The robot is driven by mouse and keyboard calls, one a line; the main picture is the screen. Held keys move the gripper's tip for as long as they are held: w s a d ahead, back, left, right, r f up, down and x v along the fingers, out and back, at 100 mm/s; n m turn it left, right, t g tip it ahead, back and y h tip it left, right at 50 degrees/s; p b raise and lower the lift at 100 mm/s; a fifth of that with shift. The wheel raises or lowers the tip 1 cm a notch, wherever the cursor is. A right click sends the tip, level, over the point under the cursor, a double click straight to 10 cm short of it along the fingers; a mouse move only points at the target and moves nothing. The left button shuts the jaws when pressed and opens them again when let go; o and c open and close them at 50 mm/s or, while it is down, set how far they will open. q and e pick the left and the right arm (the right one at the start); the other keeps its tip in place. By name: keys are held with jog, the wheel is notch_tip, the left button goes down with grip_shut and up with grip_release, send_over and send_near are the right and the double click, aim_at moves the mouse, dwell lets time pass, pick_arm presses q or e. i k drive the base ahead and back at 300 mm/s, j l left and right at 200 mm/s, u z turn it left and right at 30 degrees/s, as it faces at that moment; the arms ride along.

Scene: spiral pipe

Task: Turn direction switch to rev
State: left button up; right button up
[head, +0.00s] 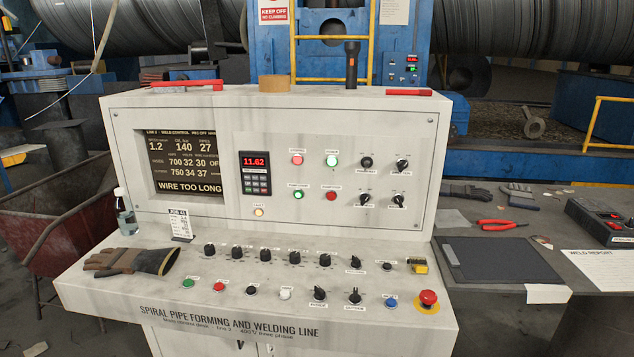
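A grey control console (275,101) fills the middle of the head view. Its sloped desk carries a row of black knobs, including one at the left (209,250) and one in the middle (295,257). Two black selector switches, one left (320,294) and one right (355,296), sit in the front row. The upright panel has black rotary switches at upper left (366,162), upper right (402,165), lower left (364,199) and lower right (398,201). Their labels are too small to read, so I cannot tell which is the direction switch. Neither gripper shows.
A glove (130,261) and bottle (125,212) are at the desk's left. A red mushroom button (428,298) is at its right front. A side table with tools (503,224) is at right.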

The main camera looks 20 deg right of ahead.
aim_at(402, 164)
jog(key=z, duration=1.25)
jog(key=u, duration=0.15)
